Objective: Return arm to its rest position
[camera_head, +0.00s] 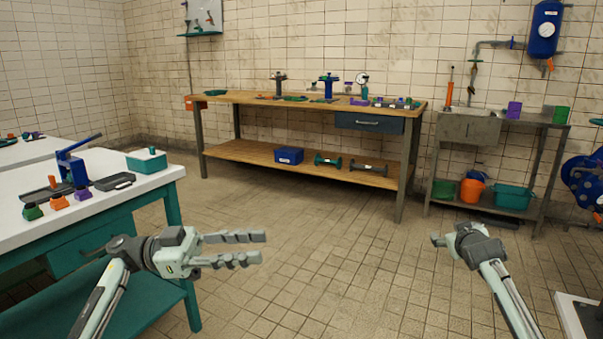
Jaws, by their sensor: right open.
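My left gripper (262,248) is in the lower left of the head view, in front of the white table's right end. Its two fingers point right and are apart, with nothing between them. My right gripper (437,240) is at the lower right, over open floor. It points left and away and is seen mostly from behind, so its fingers are largely hidden. It is open, and no object shows in it. Both arms come up from the bottom edge, and neither gripper touches anything.
A white table (150,187) at the left bears a blue press (72,165), a teal box (147,161) and small coloured blocks. A wooden workbench (235,98) and a metal sink stand (468,127) line the back wall. The tiled floor between is clear.

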